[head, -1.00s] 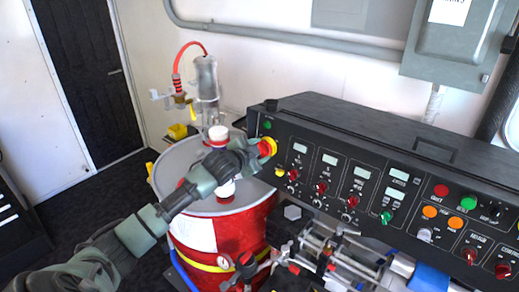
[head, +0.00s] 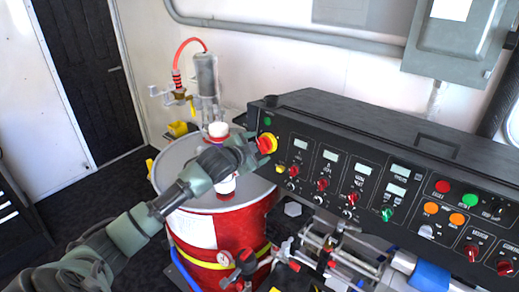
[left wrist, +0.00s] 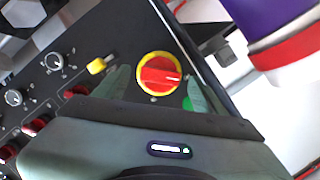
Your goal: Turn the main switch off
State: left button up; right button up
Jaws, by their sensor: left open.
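The main switch (head: 266,143) is a red rotary knob on a yellow ring, at the left end of the black control panel (head: 330,140). In the left wrist view the red knob (left wrist: 160,75) shows clearly, with a small white mark near the right end of its handle. My left gripper (head: 253,152) is just in front of the knob and partly overlaps it in the head view. Its two fingers (left wrist: 160,92) are spread, one on each side of the knob, and are open. I cannot tell whether they touch it. My right gripper is not in view.
A red drum (head: 235,229) with a grey lid stands below my left arm. A clear pump cylinder (head: 206,75) with a red hose rises behind it. A green light (left wrist: 187,103) and a yellow knob (left wrist: 97,66) are near the switch. Metal piping (head: 335,250) lies before the panel.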

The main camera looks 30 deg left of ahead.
pick_arm(q)
jog(key=b+v, duration=0.1)
jog(key=v, duration=0.5)
jog(key=shift+b, duration=0.4)
